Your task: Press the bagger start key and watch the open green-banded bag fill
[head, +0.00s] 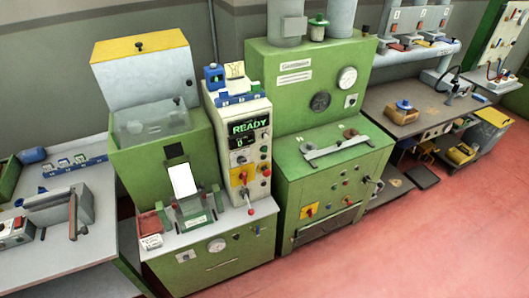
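A green machine (215,268) stands left of centre with a pale control column (236,108). The column's dark display (249,128) reads READY in green, with a 0 below it. Several small knobs and buttons sit under the display, beside a yellow plate (243,175) with a red knob. I cannot tell which one is the start key. A bright white upright panel (183,180), possibly the bag, stands in front of the machine's dark chute; no green band is clear on it. A clear hopper (155,120) sits above. Neither of my grippers is in view.
A second green machine (330,185) with dials stands directly right of the control column. A grey bench (95,260) with tools is at the left, and another bench (400,120) at the back right. The red floor (430,240) is clear at the front right.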

